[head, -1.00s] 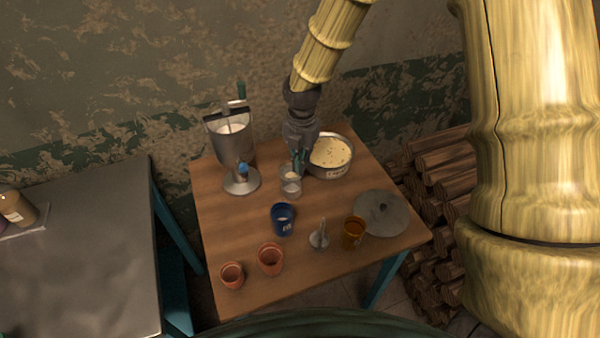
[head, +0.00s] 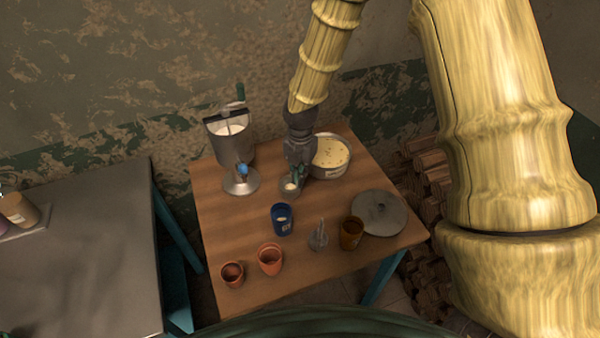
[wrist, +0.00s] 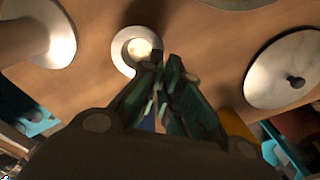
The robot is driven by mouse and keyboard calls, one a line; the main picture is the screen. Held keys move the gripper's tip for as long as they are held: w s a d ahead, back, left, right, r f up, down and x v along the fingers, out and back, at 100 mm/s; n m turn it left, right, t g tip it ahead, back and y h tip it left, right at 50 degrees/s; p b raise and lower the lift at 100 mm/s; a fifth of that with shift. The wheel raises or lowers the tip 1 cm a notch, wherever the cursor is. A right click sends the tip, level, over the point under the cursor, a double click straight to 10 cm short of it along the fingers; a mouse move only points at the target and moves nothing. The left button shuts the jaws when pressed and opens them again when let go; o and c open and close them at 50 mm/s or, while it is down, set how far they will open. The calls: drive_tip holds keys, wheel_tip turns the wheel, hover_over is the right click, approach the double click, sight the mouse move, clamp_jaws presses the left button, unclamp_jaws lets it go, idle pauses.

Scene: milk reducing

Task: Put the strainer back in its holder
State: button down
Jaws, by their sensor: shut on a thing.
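My gripper (head: 297,172) points down at the back middle of the wooden table. In the wrist view, my gripper (wrist: 165,62) has its dark green fingers close together at the lower right rim of a pale round piece. This looks like the strainer (wrist: 122,51), with a cream-coloured middle; it also shows in the head view (head: 289,193) under the fingertips. The grip spot is hidden by the fingers. Whether a cup lies under the strainer is unclear. A small metal stand with an upright prong, possibly the holder (head: 318,240), stands at the table's front right.
A metal urn (head: 231,150) stands left of my gripper and a round pan (head: 329,172) close on its right. A blue cup (head: 282,226), an amber cup (head: 351,236), two clay cups (head: 270,263) and a flat grey lid (head: 379,212) stand or lie nearer the front.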

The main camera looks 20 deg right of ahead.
drive_tip(key=c, duration=1.6)
unclamp_jaws()
drive_tip(key=shift+c, duration=0.2)
drive_tip(key=shift+r, duration=0.1)
wheel_tip(320, 180, up, 12)
drive_tip(key=b, duration=0.3)
